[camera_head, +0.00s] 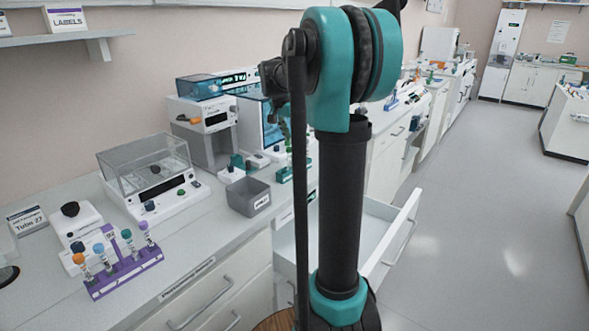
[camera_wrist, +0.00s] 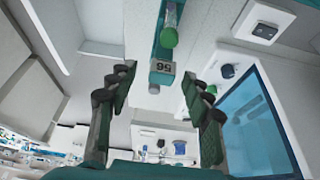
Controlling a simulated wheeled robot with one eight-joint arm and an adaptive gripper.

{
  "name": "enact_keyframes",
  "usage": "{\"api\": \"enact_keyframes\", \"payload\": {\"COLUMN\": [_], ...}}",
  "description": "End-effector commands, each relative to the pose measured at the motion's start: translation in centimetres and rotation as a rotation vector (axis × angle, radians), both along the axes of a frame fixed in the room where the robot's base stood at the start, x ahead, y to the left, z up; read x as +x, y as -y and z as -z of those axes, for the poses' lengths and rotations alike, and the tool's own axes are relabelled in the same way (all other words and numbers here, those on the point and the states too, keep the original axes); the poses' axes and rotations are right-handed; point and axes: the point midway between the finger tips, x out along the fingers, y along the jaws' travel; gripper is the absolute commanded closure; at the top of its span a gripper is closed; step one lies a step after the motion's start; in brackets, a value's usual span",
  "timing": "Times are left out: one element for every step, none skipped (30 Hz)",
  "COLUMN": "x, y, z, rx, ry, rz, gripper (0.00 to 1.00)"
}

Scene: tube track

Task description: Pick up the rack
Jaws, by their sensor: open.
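A purple rack (camera_head: 125,275) with several capped tubes stands on the counter at the lower left in the head view. A small teal rack (camera_head: 285,173) is on the counter beside my arm. In the wrist view, a teal holder (camera_wrist: 160,76) with a number label and a green-capped tube (camera_wrist: 169,37) lies ahead, between and beyond the fingertips. I cannot tell whether it is the same teal rack. My gripper (camera_wrist: 160,95) is open and empty, its two dark fingers wide apart. In the head view my arm hides most of the gripper.
A grey bin (camera_head: 248,197) and a clear-lidded machine (camera_head: 150,180) stand on the counter. An open drawer (camera_head: 395,235) juts out below, behind my arm. A blue-windowed device (camera_wrist: 245,120) is at the right in the wrist view. The floor at right is clear.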

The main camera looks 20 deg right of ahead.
Motion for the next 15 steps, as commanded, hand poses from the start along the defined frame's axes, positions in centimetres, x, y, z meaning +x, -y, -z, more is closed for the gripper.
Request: {"api": "enact_keyframes", "payload": {"x": [0.0, 0.1, 0.2, 0.2, 0.3, 0.5, 0.6, 0.7, 0.8, 0.9, 0.9, 1.0, 1.1, 1.1, 1.1], "y": [0.1, 0.1, 0.2, 0.3, 0.4, 0.5, 0.7, 0.8, 0.9, 1.1, 1.2, 1.4, 1.5, 1.5, 1.6], "z": [0.2, 0.3, 0.6, 0.9, 1.3, 1.8, 2.3, 2.7, 3.3, 3.6, 4.0, 4.3, 4.6, 4.7, 4.9], "rx": [0.000, 0.000, 0.000, 0.000, 0.000, 0.000, 0.000, 0.000, 0.000, 0.000, 0.000, 0.000, 0.000, 0.000, 0.000], "ry": [0.000, 0.000, 0.000, 0.000, 0.000, 0.000, 0.000, 0.000, 0.000, 0.000, 0.000, 0.000, 0.000, 0.000, 0.000], "rz": [0.000, 0.000, 0.000, 0.000, 0.000, 0.001, 0.001, 0.001, 0.001, 0.001, 0.001, 0.001, 0.001, 0.001, 0.000], "gripper": [0.50, 0.50, 0.50, 0.50, 0.50, 0.50, 0.50, 0.50, 0.50, 0.50, 0.50, 0.50, 0.50, 0.50, 0.50]}}
